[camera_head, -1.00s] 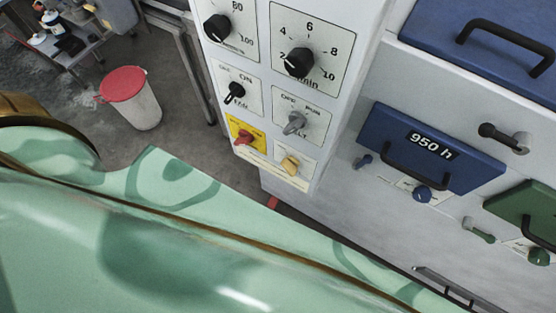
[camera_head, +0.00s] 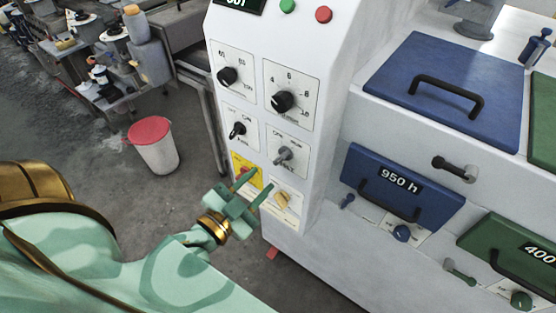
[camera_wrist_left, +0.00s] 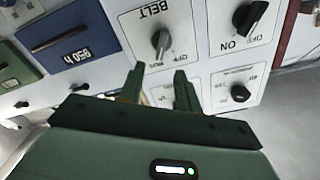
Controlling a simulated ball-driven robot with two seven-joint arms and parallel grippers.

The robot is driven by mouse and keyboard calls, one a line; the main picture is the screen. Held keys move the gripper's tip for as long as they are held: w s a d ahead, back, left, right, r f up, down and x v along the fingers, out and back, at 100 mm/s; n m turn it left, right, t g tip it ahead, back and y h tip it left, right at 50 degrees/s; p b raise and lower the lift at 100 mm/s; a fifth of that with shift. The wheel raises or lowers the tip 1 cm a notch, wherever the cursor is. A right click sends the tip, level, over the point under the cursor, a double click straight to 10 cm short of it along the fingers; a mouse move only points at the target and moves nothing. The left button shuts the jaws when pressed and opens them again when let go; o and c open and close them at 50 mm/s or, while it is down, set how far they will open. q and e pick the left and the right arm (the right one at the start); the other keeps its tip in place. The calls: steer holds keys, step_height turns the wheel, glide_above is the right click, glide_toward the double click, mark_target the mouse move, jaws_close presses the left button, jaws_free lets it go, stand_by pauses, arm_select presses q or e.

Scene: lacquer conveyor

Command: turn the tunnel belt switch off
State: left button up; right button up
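The tunnel belt switch is the grey knob (camera_head: 284,154) in the right column of the white control panel, above a yellow knob. It also shows upside down in the left wrist view as the grey knob (camera_wrist_left: 161,41) beside the word BELT. Its OFF and RUN marks are too small for me to tell its setting surely. My left gripper (camera_head: 255,188) is open, its fingers in front of the panel's lower part, below the grey knob. In the wrist view its two fingers (camera_wrist_left: 157,85) stand apart, with no object clearly held. My right gripper is not in view.
A black ON switch (camera_head: 237,130) is left of the grey knob. Two dials are above, and a red knob on a yellow plate (camera_head: 246,172) is partly behind my fingers. A blue drawer (camera_head: 440,205) is right of the panel; a red-lidded bin (camera_head: 155,150) stands left.

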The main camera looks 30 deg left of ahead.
mark_target(279, 160)
arm_select(q)
steer(key=w, duration=0.8)
steer(key=shift+d+f, duration=0.1)
steer(key=shift+d, duration=0.15)
jaws_close()
